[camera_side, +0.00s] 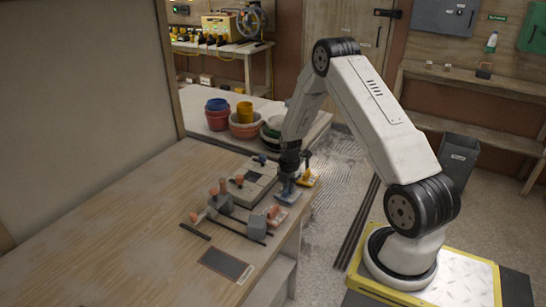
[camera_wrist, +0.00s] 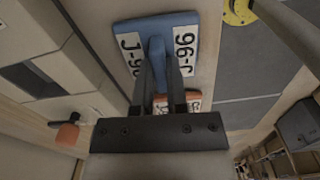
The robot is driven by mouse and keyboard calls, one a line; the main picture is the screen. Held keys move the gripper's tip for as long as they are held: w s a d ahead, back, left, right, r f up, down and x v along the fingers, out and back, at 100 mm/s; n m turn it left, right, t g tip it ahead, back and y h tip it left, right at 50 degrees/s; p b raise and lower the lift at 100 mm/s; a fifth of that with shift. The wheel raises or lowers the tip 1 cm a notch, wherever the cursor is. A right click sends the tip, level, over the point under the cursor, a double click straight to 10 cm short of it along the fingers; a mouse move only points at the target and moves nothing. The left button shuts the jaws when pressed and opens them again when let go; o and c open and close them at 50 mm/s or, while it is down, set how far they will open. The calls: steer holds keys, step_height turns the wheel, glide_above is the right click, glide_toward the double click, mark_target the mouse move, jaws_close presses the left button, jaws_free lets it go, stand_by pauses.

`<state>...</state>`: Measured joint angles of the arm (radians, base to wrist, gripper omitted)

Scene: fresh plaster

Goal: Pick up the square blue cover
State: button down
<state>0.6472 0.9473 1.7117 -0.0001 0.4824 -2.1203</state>
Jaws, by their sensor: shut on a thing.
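The square blue cover (camera_wrist: 155,28) shows in the wrist view just beyond my gripper (camera_wrist: 158,62). It is a flat blue plate with white labels reading J-96 and a raised blue handle in its middle. My fingers are shut on that handle. In the side view, my gripper (camera_side: 289,178) points down over the blue cover (camera_side: 287,195) near the table's right edge. I cannot tell whether the cover touches the table. My fingers and palm hide part of the handle and whatever is beneath.
An orange labelled cover (camera_wrist: 193,104) is partly behind my fingers. The table's left side (camera_side: 100,240) is clear.

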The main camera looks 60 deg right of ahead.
steer(key=shift+r, duration=0.15)
steer(key=shift+r, duration=0.8)
steer(key=s+a+r, duration=0.7)
steer(key=s+r, duration=0.4)
steer(key=s, duration=0.1)
steer(key=shift+s, duration=0.1)
stand_by(0.4)
steer(key=w+d+f, duration=0.1)
steer(key=w+d, duration=0.3)
steer(key=w, duration=0.9)
steer(key=w+d+f+n, duration=0.1)
steer(key=w+d, duration=0.2)
steer(key=w, duration=1.1)
steer(key=shift+d, duration=0.4)
